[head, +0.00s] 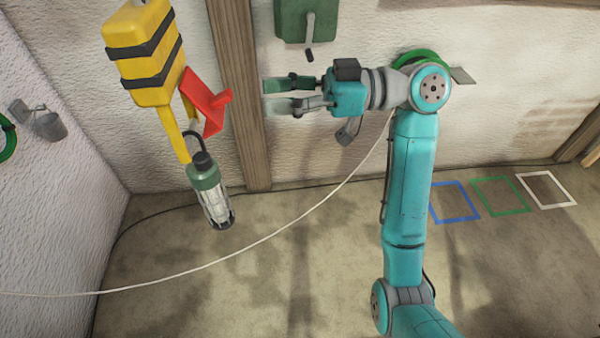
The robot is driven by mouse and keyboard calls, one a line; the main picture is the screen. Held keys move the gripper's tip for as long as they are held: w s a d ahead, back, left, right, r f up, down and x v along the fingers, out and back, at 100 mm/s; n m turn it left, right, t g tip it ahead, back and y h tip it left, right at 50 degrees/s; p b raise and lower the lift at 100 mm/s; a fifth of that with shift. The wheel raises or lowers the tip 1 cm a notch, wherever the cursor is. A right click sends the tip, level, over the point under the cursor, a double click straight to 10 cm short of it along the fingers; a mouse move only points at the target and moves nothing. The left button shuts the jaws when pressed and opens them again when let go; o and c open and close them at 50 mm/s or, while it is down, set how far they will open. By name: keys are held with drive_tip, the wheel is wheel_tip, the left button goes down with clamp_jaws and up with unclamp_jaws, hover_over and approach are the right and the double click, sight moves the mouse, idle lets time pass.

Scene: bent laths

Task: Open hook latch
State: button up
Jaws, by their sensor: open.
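A yellow hook body (145,55) with black bands hangs at the upper left, tilted. A red latch (207,103) sits on its lower right side, its bent end sticking out to the right. A green lantern (209,190) with a clear caged tube hangs by its dark loop at the hook's lower end. The loop's contact with the hook is partly hidden. My gripper (268,96) is open and empty, its fingers pointing left towards the red latch. In the picture a gap separates the fingertips from the latch; the depth between them is hard to judge.
A wooden post (238,90) stands behind the gap. A green box (305,20) with a grey lever is on the wall above my gripper. A white cable (240,250) sweeps across the view. Blue, green and white floor frames (500,195) lie at right.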

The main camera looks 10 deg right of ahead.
drive_tip(key=w+d+f+m+t+h, duration=0.1)
drive_tip(key=f+m+t, duration=0.4)
drive_tip(key=f, duration=0.5)
drive_tip(key=d+f+m+t+h, duration=0.2)
drive_tip(key=f+m+t, duration=0.3)
drive_tip(key=f, duration=0.5)
drive_tip(key=shift+w+d+f+m+h, duration=0.3)
drive_tip(key=shift+w+f+m, duration=0.1)
drive_tip(key=shift+m, duration=0.8)
